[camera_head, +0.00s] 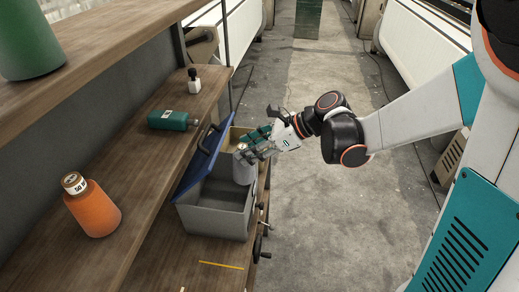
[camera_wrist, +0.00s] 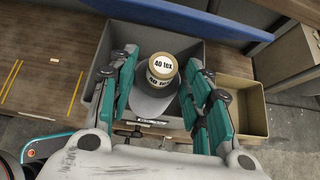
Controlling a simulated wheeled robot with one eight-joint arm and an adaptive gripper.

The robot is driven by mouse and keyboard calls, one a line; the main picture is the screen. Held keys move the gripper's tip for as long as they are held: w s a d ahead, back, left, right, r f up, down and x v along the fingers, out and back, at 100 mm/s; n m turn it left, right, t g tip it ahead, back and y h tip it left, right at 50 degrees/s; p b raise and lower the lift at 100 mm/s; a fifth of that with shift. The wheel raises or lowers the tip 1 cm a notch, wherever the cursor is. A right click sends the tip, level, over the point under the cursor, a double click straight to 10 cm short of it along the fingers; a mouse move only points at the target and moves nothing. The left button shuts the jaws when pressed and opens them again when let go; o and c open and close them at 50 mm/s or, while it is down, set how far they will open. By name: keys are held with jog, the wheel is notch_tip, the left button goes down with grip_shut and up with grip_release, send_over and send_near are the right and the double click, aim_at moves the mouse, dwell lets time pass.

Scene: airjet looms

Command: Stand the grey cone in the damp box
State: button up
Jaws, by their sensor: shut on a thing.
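The grey cone (camera_head: 243,168) is upright, with a tan top labelled "40 tex"; its top also shows in the wrist view (camera_wrist: 160,72). My gripper (camera_head: 259,148) is shut on it, with teal-backed fingers on either side of the cone in the wrist view. The damp box is a grey open box (camera_head: 212,221) on the lower shelf, with its blue lid (camera_head: 197,163) raised on the left. The cone is inside the box's outline, near its far right end. Whether its base touches the box floor cannot be told. The box (camera_wrist: 196,52) surrounds the cone in the wrist view.
A tan bin (camera_head: 234,139) stands just beyond the box. A green cone (camera_head: 27,45) is on the upper shelf.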

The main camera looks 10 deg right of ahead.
aim_at(240, 146)
jog(key=shift+w+a, duration=0.3)
jog(key=shift+a, duration=0.45)
jog(key=shift+w+a, duration=0.25)
jog(key=shift+a, duration=0.5)
notch_tip(240, 146, down, 11)
jog(key=b, duration=0.9)
jog(key=shift+f+b, duration=0.1)
jog(key=shift+b, duration=0.25)
jog(key=shift+f+b, duration=0.9)
jog(key=shift+f, duration=0.1)
jog(key=shift+c, duration=0.2)
jog(key=o, duration=1.1)
jog(key=shift+d, duration=0.1)
